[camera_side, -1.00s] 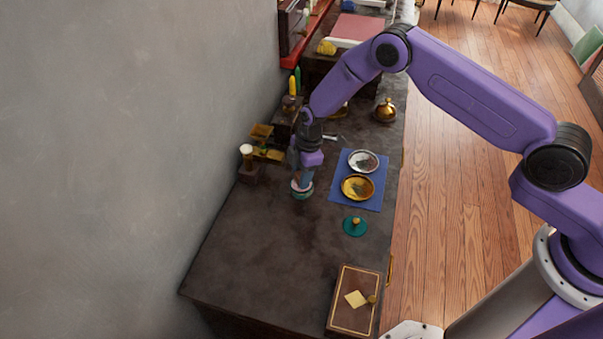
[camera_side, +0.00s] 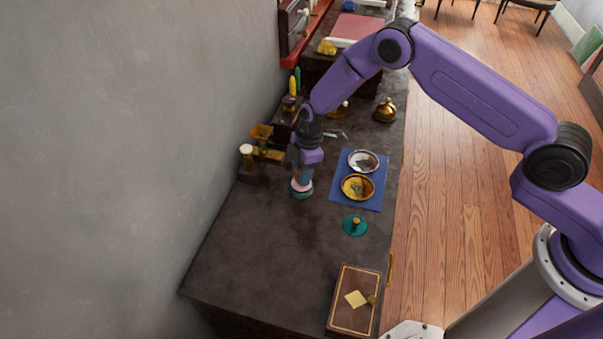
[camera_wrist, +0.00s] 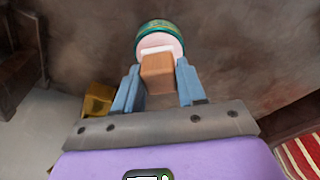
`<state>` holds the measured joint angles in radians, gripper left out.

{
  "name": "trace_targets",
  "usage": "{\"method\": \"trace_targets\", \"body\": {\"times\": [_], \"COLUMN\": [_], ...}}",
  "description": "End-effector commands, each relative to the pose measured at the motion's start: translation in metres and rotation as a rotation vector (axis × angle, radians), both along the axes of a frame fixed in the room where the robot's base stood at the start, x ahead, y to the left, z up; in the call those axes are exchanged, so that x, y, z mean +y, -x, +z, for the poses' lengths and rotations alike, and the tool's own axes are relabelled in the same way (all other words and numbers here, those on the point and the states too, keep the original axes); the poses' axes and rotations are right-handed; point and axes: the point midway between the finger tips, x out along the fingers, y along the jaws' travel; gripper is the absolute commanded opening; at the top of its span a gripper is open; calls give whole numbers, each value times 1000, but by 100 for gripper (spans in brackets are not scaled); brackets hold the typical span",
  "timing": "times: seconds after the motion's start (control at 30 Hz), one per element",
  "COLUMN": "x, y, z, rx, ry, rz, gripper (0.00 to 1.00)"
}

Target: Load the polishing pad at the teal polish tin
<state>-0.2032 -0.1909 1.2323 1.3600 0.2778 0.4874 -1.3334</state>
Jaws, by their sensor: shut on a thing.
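The teal polish tin (camera_side: 302,194) stands open on the dark bench, with pink polish inside. It also shows in the wrist view (camera_wrist: 150,27). My gripper (camera_wrist: 157,70) is shut on the wooden handle of the polishing pad (camera_wrist: 157,74). The pad's white face is at the pink polish inside the tin's rim and looks to be touching it, though the exact contact is hard to tell. In the side view my gripper (camera_side: 301,177) points down directly over the tin, and the pad is mostly hidden there. A teal lid with a brass knob (camera_side: 355,226) lies apart, to the right.
A blue cloth (camera_side: 341,196) to the right holds a silver dish (camera_side: 363,160) and a gold dish (camera_side: 358,187). A brass scale (camera_side: 263,142) and a brush in a stand (camera_side: 247,160) are at left. The bench's front left is clear.

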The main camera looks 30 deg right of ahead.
Motion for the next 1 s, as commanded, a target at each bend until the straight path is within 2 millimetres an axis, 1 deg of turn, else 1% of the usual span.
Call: {"method": "trace_targets", "body": {"times": [0.1,0.7,0.83,1.0], "x": [0,0,0,0], "y": [0,0,0,0], "z": [9,50,58,60], "rx": [-1,0,-1,0], "ry": [0,0,-1,0], "rz": [0,0,0,-1], "gripper": [16,16,16,16]}}
